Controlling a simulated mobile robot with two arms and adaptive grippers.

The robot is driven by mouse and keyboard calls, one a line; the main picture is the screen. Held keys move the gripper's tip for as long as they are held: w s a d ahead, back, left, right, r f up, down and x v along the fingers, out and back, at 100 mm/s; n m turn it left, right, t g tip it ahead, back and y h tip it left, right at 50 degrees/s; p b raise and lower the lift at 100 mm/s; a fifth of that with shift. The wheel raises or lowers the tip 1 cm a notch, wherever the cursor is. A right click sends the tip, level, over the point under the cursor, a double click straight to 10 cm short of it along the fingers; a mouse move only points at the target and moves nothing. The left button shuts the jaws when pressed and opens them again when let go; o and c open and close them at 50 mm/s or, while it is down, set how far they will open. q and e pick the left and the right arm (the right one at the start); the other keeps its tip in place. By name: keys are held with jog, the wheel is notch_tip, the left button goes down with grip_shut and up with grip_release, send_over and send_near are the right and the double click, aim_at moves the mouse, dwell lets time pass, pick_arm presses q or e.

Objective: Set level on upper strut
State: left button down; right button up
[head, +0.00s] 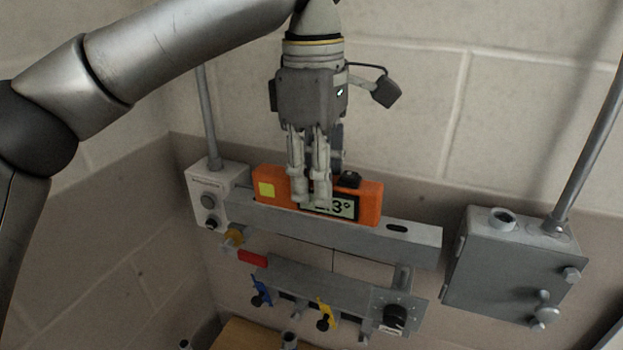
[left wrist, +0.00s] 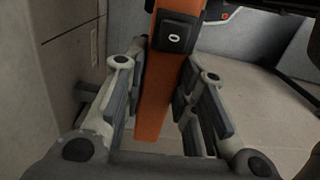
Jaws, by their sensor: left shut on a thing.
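The level (head: 371,203) is an orange box with a yellow square at its left and a grey digital display that partly shows "3°". It is at the upper strut (head: 400,237), a grey horizontal rail, and looks to lie along its top; I cannot tell whether it touches. My left gripper (head: 312,198) comes down from above and is shut on the level near its middle, hiding part of the display. In the left wrist view the orange level (left wrist: 157,105) runs between the two fingers, with a black button on its top. My right gripper is not in view.
A grey switch box (head: 215,190) is at the strut's left end, and a larger grey box (head: 515,265) with a conduit is at the right. Below are a lower panel (head: 345,293) with blue and yellow levers and a black knob (head: 394,318). A block wall is behind.

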pick_arm(q)
jog(key=shift+w+d+f, duration=0.1)
jog(key=shift+w+d, duration=0.05)
jog(key=shift+w, duration=0.3)
jog(key=shift+w+d+f, duration=0.1)
jog(key=shift+w+d, duration=0.05)
jog(key=shift+w, duration=0.3)
jog(key=shift+w+f, duration=0.1)
jog(key=shift+f, duration=0.5)
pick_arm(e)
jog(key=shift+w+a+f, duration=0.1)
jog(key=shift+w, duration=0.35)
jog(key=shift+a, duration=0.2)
pick_arm(q)
jog(key=c, duration=1.1)
grip_release()
